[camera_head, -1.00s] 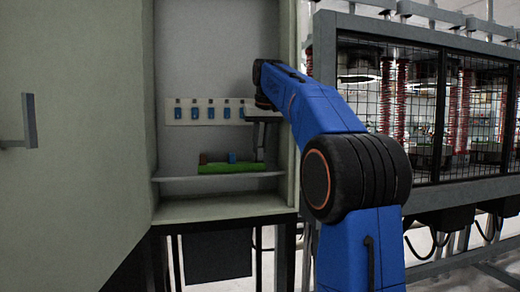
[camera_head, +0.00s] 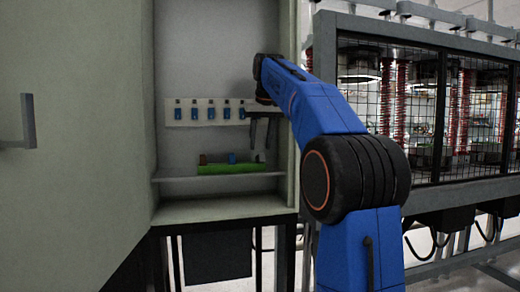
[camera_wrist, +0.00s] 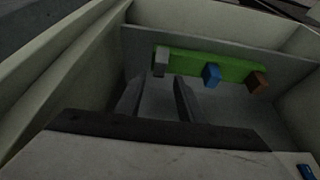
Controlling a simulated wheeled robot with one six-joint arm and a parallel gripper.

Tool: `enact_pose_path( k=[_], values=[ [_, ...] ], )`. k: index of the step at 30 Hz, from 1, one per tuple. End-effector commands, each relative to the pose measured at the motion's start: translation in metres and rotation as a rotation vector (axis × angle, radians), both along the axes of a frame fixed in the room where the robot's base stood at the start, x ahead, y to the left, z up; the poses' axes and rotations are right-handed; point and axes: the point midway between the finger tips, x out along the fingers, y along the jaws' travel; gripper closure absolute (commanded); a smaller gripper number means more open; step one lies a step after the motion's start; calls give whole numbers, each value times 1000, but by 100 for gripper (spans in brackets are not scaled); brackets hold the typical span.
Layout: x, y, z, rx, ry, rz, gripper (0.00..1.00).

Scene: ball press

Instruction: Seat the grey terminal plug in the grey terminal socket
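A grey block (camera_head: 260,157) stands at the right end of a green strip (camera_head: 225,169) on the cabinet shelf. In the wrist view the same grey block (camera_wrist: 160,61) is at the left end of the green strip (camera_wrist: 195,63). I cannot tell whether it is the socket alone or the plug seated in the socket. My gripper (camera_head: 260,146) hangs just above the grey block, apart from it. In the wrist view its two fingers (camera_wrist: 158,85) are spread with nothing visible between them.
A blue block (camera_head: 232,157) and a brown block (camera_head: 203,159) stand farther along the strip. A pale panel (camera_head: 188,118) with several blue pieces is on the cabinet's back wall. The shelf (camera_head: 185,175) is bare at left; the cabinet's right wall is close to my arm.

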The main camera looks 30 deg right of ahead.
Motion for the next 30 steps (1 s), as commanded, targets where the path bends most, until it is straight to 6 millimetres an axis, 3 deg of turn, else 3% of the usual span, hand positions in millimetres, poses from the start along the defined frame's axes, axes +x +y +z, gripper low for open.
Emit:
enact_pose_path(
  k=[9, 17, 19, 24, 30],
  values=[
    [-21, 6, 57, -1, -4, 0, 65],
    [-31, 9, 79, 0, -1, 0, 65],
    [-34, 10, 85, -1, -3, 0, 61],
    [-61, 24, 115, -1, -4, 0, 61],
    [-66, 26, 113, 0, 1, 0, 61]
  ],
)
